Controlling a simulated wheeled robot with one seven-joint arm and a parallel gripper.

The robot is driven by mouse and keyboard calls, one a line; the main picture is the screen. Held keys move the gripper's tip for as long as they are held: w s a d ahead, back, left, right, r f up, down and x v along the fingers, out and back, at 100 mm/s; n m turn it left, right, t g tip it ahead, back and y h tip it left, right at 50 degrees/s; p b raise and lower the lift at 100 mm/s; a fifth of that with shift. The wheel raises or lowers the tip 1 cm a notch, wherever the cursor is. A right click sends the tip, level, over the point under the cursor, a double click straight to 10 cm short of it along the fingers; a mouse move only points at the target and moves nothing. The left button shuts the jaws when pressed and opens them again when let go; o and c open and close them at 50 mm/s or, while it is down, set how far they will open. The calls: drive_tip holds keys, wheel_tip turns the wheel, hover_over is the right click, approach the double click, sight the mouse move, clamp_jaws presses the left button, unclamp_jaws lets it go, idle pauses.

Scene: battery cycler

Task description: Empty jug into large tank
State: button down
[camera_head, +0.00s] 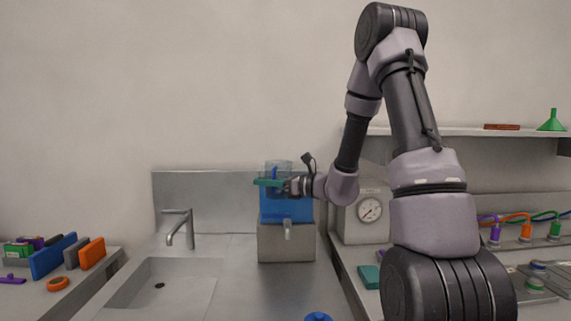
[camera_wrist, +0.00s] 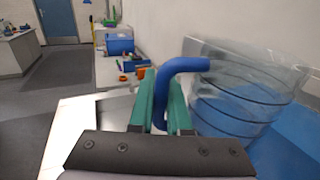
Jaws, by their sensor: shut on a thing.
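My gripper (camera_head: 272,182) has green fingers and is shut on the blue handle (camera_wrist: 182,68) of a clear jug (camera_wrist: 245,85) with dark rings around its wall. In the head view the jug (camera_head: 283,167) is above the large blue tank (camera_head: 286,212), partly hidden behind my gripper. The tank stands on a grey block with a tap on its front. In the wrist view the blue of the tank (camera_wrist: 290,145) shows below and beside the jug. I cannot tell whether the blue seen in the jug is liquid or the tank behind it.
A sink (camera_head: 160,286) with a faucet (camera_head: 180,228) lies left of the tank. A gauge box (camera_head: 364,216) stands right of it. A blue round thing (camera_head: 318,317) is at the counter's front edge. Coloured blocks lie on the left bench. A shelf holds a green funnel (camera_head: 552,121).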

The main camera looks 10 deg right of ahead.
drive_tip(key=w+r+m, duration=0.1)
drive_tip(key=r, duration=0.2)
drive_tip(key=w+d+r+m, duration=0.1)
drive_tip(key=r+m, duration=0.1)
drive_tip(key=r, duration=0.1)
drive_tip(key=w+r+m+g, duration=0.1)
drive_tip(key=w+r+m, duration=0.1)
drive_tip(key=r, duration=0.1)
drive_tip(key=shift+d+r+h, duration=0.3)
drive_tip(key=shift+r+h, duration=0.1)
drive_tip(key=shift+w+d+r+m+g+b, duration=0.3)
drive_tip(key=shift+w+r+m+b, duration=0.15)
drive_tip(key=shift+w+r+m, duration=0.3)
drive_tip(key=shift+w+d+r+m+g+b, duration=0.25)
drive_tip(key=shift+w+r+m+b, duration=0.3)
drive_tip(key=shift+m, duration=0.4)
drive_tip(key=shift+w+d+m+b, duration=0.25)
drive_tip(key=shift+w+m+b, duration=0.25)
drive_tip(key=shift+m+b, duration=0.1)
drive_tip(key=shift+w+r+m, duration=0.2)
drive_tip(key=shift+r+m, duration=0.05)
drive_tip(key=shift+m, duration=0.05)
drive_tip(key=shift+w+d+r+g+b, duration=0.15)
drive_tip(key=shift+g+b, duration=0.1)
drive_tip(key=shift+b, duration=0.2)
drive_tip(key=shift+w+d+r+m+b, duration=0.2)
drive_tip(key=shift+w+r+m+b, duration=0.45)
drive_tip(key=shift+b, duration=1.1)
